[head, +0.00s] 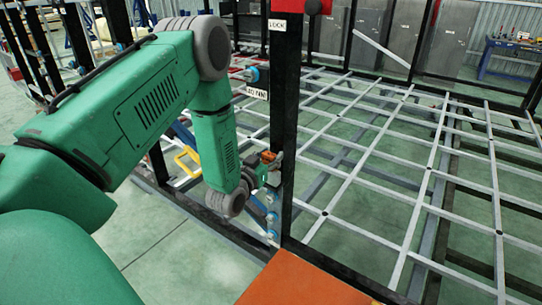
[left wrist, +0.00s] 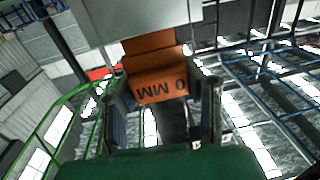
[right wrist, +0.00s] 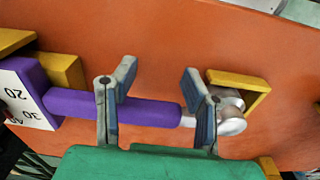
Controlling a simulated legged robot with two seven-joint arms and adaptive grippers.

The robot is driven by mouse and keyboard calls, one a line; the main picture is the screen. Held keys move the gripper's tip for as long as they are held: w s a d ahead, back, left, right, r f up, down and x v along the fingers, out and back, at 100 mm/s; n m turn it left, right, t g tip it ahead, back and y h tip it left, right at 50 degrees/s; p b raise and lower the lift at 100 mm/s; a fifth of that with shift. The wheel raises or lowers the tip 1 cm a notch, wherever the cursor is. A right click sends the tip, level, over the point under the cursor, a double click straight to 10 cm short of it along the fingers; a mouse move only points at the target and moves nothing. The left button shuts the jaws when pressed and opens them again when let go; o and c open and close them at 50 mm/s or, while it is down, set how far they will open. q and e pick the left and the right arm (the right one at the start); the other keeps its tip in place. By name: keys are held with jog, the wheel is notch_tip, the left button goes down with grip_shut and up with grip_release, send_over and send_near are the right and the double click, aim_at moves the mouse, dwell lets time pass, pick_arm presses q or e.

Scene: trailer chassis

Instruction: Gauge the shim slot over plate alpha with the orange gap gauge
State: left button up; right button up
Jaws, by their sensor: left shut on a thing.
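My left gripper (head: 262,172) is beside the dark upright post (head: 286,110) in the head view. In the left wrist view the gripper (left wrist: 162,88) is shut on the orange gap gauge (left wrist: 156,62), a stepped block marked "0 MM". The gauge's far end reaches the lower edge of a pale grey block (left wrist: 135,18); I cannot tell whether it touches or enters a slot. A small orange bit of the gauge (head: 268,157) shows at the post. I cannot identify plate alpha or the shim slot surely. My right gripper (right wrist: 158,95) is open above a purple-handled tool (right wrist: 120,110).
The purple tool rests by yellow brackets (right wrist: 240,88) on an orange board (right wrist: 180,40), also at the bottom of the head view (head: 300,282). Blue-ended fittings (head: 272,215) line the post. A grey lattice frame (head: 420,170) fills the right. A yellow handle (head: 187,162) lies behind my left arm.

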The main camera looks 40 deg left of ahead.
aim_at(276, 132)
pick_arm(q)
jog(key=shift+d+f, duration=0.15)
jog(key=shift+f, duration=0.15)
pick_arm(e)
jog(key=shift+d+f, duration=0.1)
jog(key=shift+f, duration=0.25)
pick_arm(q)
jog(key=shift+f+b, duration=0.5)
jog(key=shift+b, duration=0.15)
pick_arm(e)
jog(key=shift+f, duration=0.35)
pick_arm(q)
jog(key=shift+r+p, duration=3.1)
jog(key=shift+r, duration=0.95)
pick_arm(e)
jog(key=shift+r, duration=3.05)
pick_arm(q)
jog(key=shift+f, duration=0.1)
